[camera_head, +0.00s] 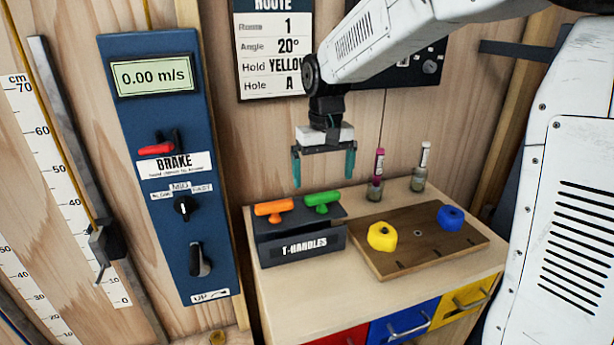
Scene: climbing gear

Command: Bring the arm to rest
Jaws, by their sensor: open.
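My gripper (324,169) hangs from the end of my white arm, pointing down. Its two teal fingers are wide apart with nothing between them. It is above the T-handle box (303,247) and the cabinet top, clear of both. In the box stand an orange T-handle (273,207) and a green T-handle (323,199), just below the gripper. My arm reaches in from the upper right, across the wall.
A wooden board (428,247) holds a yellow hold (382,236) and a blue hold (451,217). Two small bottles (376,180) (420,172) stand behind it. A blue brake panel (184,230) is at left, a route sign (272,50) behind. Coloured drawers (403,326) are below.

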